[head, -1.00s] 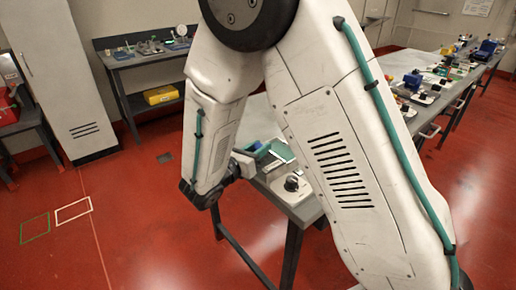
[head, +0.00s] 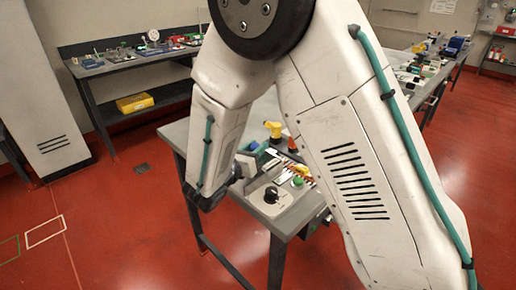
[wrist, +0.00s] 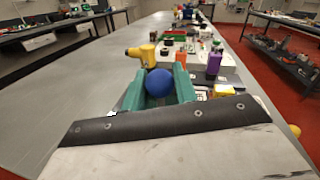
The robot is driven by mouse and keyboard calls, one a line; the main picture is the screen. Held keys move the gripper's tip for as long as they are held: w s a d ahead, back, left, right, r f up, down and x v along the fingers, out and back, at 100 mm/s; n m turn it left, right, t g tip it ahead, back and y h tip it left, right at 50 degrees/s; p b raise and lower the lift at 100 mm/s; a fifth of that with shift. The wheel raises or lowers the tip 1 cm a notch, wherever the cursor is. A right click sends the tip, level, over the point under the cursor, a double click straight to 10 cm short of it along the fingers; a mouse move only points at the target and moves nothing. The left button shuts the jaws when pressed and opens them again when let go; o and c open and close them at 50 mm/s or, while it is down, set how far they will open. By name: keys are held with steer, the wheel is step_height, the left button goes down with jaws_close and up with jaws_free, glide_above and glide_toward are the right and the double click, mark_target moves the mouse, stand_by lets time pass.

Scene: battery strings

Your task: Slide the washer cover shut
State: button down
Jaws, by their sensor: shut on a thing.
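My gripper (wrist: 160,92) has two teal fingers, shut on a blue ball knob (wrist: 157,83) in the wrist view. The knob's lower part is hidden by the fingers and the wrist housing. The washer cover itself cannot be made out; whether the knob belongs to it does not show. In the head view my gripper (head: 254,156) is low over the near end of the grey table, with the blue knob (head: 253,146) at its tips. My arm hides part of this area.
A light box with a black dial (head: 271,194) stands at the table's near corner, close to my gripper. A yellow tool (wrist: 141,53) stands beyond the fingers, and a purple bottle (wrist: 214,63) to the right. The long grey table (wrist: 75,100) is bare at left.

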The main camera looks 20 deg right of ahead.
mark_target(252, 150)
steer(key=c, duration=1.5)
jaws_free()
steer(key=shift+d, duration=0.15)
steer(key=o, duration=0.4)
steer(key=shift+w+d, duration=0.1)
steer(key=shift+d, duration=0.05)
steer(key=shift+c, duration=0.2)
steer(key=shift+a, duration=0.4)
steer(key=v, duration=0.7)
steer(key=shift+s, duration=0.25)
